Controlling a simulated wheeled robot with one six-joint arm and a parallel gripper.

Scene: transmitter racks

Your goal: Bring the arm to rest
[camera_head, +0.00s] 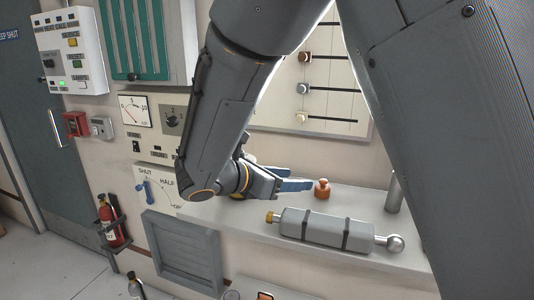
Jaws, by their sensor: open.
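My arm comes down from the top of the head view and bends at a low elbow in front of the wall. My gripper (297,184) is at its end, pointing right, just above the shelf (225,212). Its bluish fingers are partly visible and look open, with nothing seen between them. A small orange-brown knob-like object (322,189) is just right of the fingertips; I cannot tell if they touch. Part of the gripper is hidden behind my wrist.
A grey cylinder with a ball end (327,229) lies on the shelf in front of the gripper. An upright metal post (394,194) stands at right. A slider panel (318,100) is behind, a lever dial (155,187) at left. A fire extinguisher (112,222) hangs lower left.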

